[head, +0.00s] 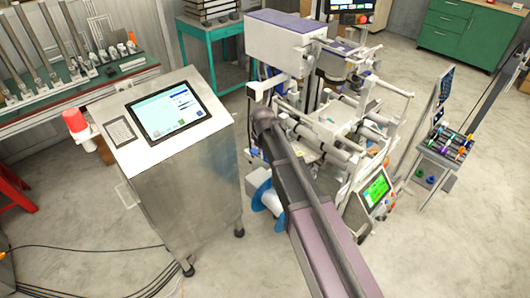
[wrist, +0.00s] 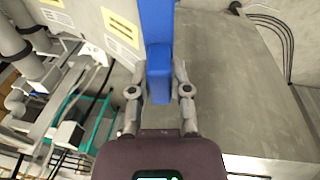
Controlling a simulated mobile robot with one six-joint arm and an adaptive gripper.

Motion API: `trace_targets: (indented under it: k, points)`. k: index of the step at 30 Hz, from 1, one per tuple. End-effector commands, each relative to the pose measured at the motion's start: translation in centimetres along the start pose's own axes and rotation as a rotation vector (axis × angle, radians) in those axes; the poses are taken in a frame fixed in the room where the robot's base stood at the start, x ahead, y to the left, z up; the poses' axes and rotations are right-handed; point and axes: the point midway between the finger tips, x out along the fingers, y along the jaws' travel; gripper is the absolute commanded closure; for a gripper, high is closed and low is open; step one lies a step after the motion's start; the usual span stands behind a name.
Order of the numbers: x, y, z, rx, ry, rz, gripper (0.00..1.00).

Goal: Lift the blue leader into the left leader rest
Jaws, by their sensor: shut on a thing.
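The blue leader (wrist: 156,28) runs down from the top middle of the wrist view as a flat blue strip with a thicker block at its lower end. My gripper (wrist: 160,74) has its two fingers shut on that block, one on each side. In the head view my own arm crosses the middle and hides the gripper and the held leader. A blue disc with a white core (head: 265,197) shows just left of my arm, low on the machine. I cannot make out the left leader rest for certain in either view.
A steel console (head: 188,190) with a screen stands close on the left. The machine (head: 345,115) with its white rollers lies beyond my arm. A small stand with coloured spools (head: 447,150) is on the right. Cables (head: 85,245) lie on the floor at lower left.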

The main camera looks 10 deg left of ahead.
Motion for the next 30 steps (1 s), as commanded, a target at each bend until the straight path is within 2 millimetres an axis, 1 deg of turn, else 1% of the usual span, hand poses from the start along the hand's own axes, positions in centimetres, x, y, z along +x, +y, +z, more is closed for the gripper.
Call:
trace_targets:
  k: [30]
  points:
    - [-2.2, -2.5, -0.6, -0.001, 0.000, 0.000, 1.00]
